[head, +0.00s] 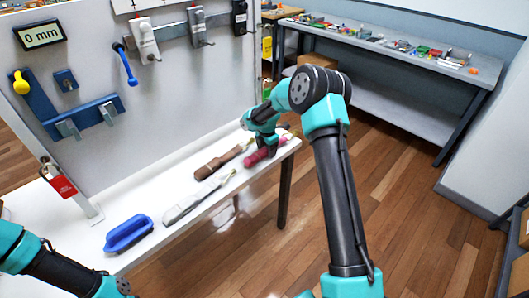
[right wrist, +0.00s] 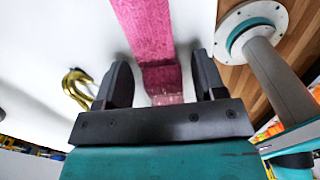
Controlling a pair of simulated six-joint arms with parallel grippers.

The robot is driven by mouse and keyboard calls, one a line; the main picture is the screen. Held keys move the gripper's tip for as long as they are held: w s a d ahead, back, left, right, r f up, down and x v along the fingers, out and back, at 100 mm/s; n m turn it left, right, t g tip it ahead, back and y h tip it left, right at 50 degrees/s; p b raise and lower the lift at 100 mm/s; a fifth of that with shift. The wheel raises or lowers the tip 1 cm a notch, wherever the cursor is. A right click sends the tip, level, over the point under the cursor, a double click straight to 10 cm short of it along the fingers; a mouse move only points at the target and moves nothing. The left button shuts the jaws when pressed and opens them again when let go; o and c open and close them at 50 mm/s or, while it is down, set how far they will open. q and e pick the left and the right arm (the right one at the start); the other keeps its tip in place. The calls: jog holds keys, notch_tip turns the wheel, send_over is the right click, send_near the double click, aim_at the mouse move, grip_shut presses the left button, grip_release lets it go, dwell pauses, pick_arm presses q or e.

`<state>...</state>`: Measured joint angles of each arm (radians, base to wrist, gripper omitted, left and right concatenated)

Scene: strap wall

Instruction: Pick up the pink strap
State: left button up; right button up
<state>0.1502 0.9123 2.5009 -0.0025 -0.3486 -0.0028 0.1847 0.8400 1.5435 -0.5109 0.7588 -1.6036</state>
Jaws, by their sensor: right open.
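The pink strap (head: 255,158) lies on the white shelf near its right end, partly hidden by my right gripper in the head view. In the right wrist view the pink strap (right wrist: 148,32) runs from the top edge down between the two dark fingers. My right gripper (right wrist: 160,78) is open, with one finger on each side of the strap and white gaps showing beside it. In the head view my right gripper (head: 264,142) is over the strap, and its fingertips are hard to make out. Only links of my left arm show at the lower left; its gripper is out of view.
On the shelf (head: 85,230) lie a brown strap (head: 217,164), a grey-white strap (head: 195,198) and a blue handle-like block (head: 128,232). A gold hook (right wrist: 75,88) lies left of the fingers. An upright panel (head: 130,110) with hung tools stands behind.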

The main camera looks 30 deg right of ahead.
jog(key=c, duration=1.1)
jog(key=shift+r, duration=0.15)
jog(key=shift+r, duration=1.5)
jog(key=shift+s+a+r, duration=0.15)
jog(key=shift+s+r, duration=0.05)
jog(key=s+a+r, duration=0.1)
jog(key=s+a, duration=0.7)
jog(key=s, duration=0.5)
jog(key=shift+s+r, duration=0.15)
jog(key=shift+r, duration=0.05)
